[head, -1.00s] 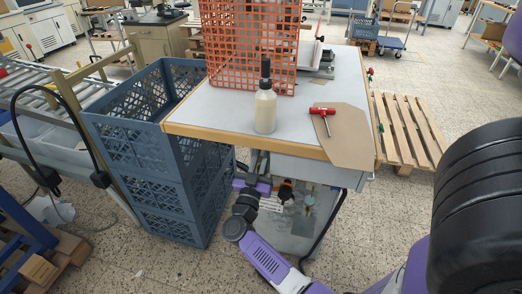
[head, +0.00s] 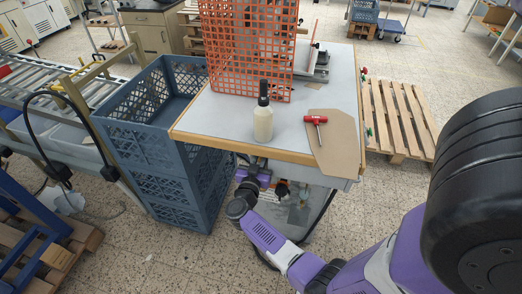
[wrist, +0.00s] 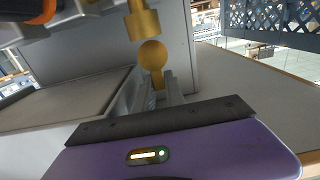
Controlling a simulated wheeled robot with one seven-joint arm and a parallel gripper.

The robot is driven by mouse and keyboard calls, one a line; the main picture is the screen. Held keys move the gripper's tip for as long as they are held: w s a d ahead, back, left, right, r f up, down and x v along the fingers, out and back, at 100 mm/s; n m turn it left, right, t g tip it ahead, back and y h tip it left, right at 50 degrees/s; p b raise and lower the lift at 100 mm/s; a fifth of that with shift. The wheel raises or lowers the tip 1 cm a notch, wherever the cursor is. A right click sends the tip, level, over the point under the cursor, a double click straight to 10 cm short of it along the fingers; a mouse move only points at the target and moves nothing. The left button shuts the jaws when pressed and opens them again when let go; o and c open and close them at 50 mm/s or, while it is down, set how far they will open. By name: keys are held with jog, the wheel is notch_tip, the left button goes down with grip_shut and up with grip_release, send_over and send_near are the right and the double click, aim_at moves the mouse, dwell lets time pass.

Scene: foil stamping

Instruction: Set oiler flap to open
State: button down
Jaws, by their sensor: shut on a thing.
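The oiler shows in the wrist view as brass-coloured parts: a round flap knob (wrist: 153,55) on a short stem, and a wider brass piece (wrist: 143,24) just above it. My gripper (wrist: 162,90) is shut on the lower stem of the knob, between its two grey fingers. In the head view my gripper (head: 262,176) is low under the front edge of the worktable (head: 215,115). The oiler itself cannot be made out there, and how far the flap stands open cannot be told.
On the worktable stand a bottle with a black top (head: 263,122), an orange crate (head: 250,50) and a red-handled tool (head: 316,120) on brown board. Blue crates (head: 160,150) stand to the left, a wooden pallet (head: 398,115) to the right. Grey panels lie close around my gripper.

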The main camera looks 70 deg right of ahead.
dwell(0.3)
jog(key=c, duration=1.4)
grip_release()
jog(key=a, duration=0.7)
jog(key=shift+s+a, duration=0.3)
jog(key=shift+a, duration=0.1)
